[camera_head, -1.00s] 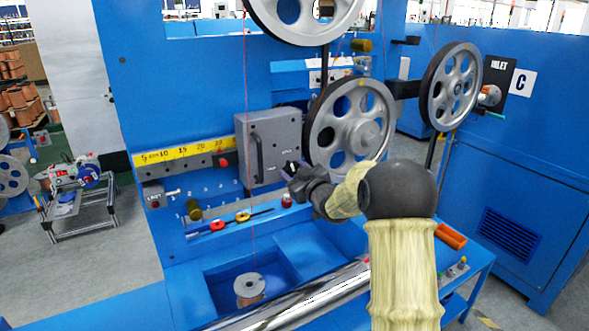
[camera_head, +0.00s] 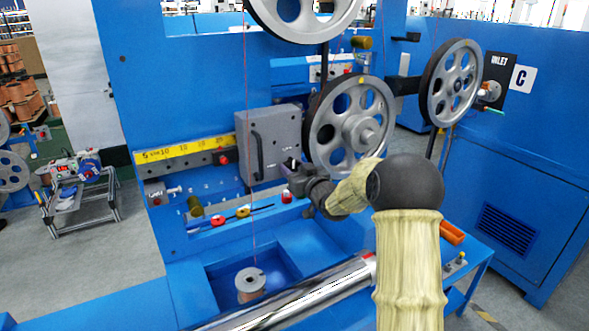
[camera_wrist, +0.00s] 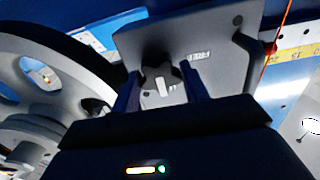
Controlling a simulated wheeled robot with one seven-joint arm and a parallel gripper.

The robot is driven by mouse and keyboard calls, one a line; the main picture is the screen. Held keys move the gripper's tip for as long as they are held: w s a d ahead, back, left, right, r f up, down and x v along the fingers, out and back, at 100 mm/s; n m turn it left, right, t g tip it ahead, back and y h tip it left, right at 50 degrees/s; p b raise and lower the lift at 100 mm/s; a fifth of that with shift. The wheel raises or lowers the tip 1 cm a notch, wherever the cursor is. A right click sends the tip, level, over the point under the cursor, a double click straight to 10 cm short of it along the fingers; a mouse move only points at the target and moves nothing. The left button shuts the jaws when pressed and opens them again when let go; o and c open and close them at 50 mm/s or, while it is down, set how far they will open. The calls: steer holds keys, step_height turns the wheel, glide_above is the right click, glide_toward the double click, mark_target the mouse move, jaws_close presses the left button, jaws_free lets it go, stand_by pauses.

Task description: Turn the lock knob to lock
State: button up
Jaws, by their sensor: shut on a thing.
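The lock knob (camera_wrist: 161,80) is a dark, lobed knob with a light mark, on the face of a grey box (camera_head: 266,143) fixed to the blue machine panel. In the wrist view the knob sits between the two fingers of my gripper (camera_wrist: 163,92), which is shut on it. The light mark on the knob points roughly along the fingers. In the head view my gripper (camera_head: 291,166) is at the lower right front of the grey box, and the knob is hidden or too small to make out there. Lettering beside the knob is upside down and blurred in the wrist view.
A large grey pulley wheel (camera_head: 322,150) stands close to the right of my gripper. A dark handle (camera_head: 257,155) is on the box's left side. A thin red wire runs down to a spool (camera_head: 249,282). A yellow scale (camera_head: 178,153) lies left.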

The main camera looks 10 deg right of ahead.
steer(key=o, duration=1)
steer(key=shift+f, duration=0.25)
steer(key=shift+r, duration=0.1)
steer(key=shift+s+d, duration=0.1)
steer(key=b+v, duration=0.1)
steer(key=v, duration=1.6)
steer(key=shift+s, duration=0.15)
